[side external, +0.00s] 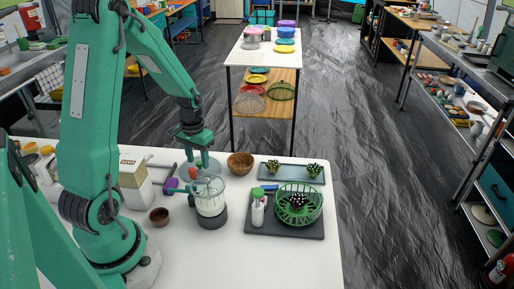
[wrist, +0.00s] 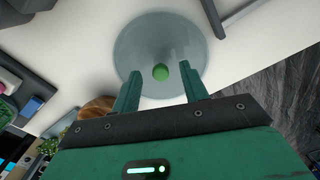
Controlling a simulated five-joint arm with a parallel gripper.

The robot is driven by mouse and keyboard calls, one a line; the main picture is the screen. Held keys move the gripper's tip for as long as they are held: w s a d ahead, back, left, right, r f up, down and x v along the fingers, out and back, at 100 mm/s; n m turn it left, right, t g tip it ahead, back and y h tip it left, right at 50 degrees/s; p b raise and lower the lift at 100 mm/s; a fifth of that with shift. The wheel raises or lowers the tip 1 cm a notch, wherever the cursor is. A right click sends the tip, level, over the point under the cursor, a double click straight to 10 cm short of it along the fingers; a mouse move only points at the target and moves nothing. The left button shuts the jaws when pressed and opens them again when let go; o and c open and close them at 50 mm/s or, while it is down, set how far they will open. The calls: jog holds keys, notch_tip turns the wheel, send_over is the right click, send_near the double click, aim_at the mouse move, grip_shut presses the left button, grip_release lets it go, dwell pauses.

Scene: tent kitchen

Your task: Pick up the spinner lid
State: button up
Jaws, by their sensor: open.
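In the side view, the lid (side external: 205,167) shows as a pale disc below my gripper, partly hidden. My gripper (wrist: 162,78) is open and empty, and its two fingers appear on either side of the knob in the wrist view. In the side view my gripper (side external: 198,160) points down over the lid; whether it touches the knob cannot be told.
A clear-bowled appliance (side external: 210,208) stands just in front of the lid. A wooden bowl (side external: 240,160) is right of it. A green basket (side external: 299,210) and a white bottle (side external: 257,212) stand on a dark mat (side external: 285,232). A box (side external: 133,177) stands at left.

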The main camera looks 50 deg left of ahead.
jog(key=shift+f, duration=0.65)
grip_shut()
